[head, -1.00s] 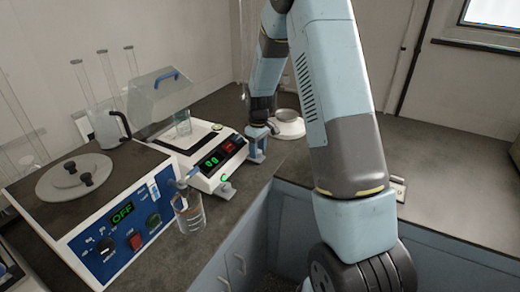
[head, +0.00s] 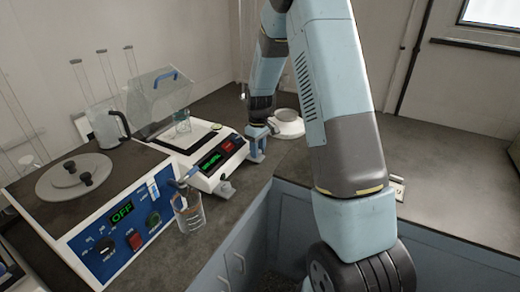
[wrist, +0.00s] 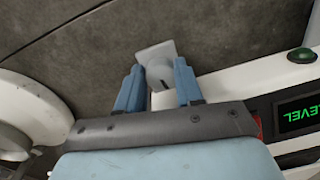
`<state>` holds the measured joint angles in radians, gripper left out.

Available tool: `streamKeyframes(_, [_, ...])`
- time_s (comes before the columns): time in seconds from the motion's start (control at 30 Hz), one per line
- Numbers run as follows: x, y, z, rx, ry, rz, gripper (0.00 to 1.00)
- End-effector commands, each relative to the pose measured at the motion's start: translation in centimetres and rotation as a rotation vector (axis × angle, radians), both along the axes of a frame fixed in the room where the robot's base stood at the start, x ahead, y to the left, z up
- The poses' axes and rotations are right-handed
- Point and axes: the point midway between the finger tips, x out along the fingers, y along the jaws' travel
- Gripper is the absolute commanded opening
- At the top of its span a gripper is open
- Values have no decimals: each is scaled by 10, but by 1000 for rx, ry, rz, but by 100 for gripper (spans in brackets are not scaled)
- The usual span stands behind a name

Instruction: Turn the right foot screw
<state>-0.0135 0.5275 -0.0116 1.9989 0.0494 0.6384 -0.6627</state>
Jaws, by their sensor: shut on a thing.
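The balance (head: 195,165) stands on the dark bench in the head view, with a clear draft shield at its back. My gripper (wrist: 158,67) is shut on the right foot screw (wrist: 153,55), a pale grey part with a small dark slot, between its two blue fingers. In the head view my gripper (head: 257,153) is at the balance's right front corner and largely hides that screw. The left foot screw (head: 225,190) shows at the front left corner. The display (wrist: 302,113) reads LEVEL in green, upside down in the wrist view.
A glass beaker (head: 188,212) stands close in front of the balance. A hotplate-like unit (head: 115,222) showing OFF is at the left. A round white device (head: 288,127) stands behind my gripper. The right bench top is mostly clear.

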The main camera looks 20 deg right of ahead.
Motion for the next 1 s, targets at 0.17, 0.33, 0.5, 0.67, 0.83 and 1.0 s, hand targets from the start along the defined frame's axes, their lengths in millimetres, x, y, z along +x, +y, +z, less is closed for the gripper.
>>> streamKeyframes(0.17, [5, 2, 3, 2, -15, 2, 5])
streamKeyframes(0.33, [6, 3, 3, 2, -17, 3, 6])
streamKeyframes(0.5, [6, 3, 3, 3, -18, 4, 6])
streamKeyframes(0.67, [6, 4, 4, 3, -18, 4, 6])
streamKeyframes(0.83, [6, 4, 4, 3, -18, 4, 43])
streamKeyframes(1.0, [4, 3, 2, 2, -11, 3, 59])
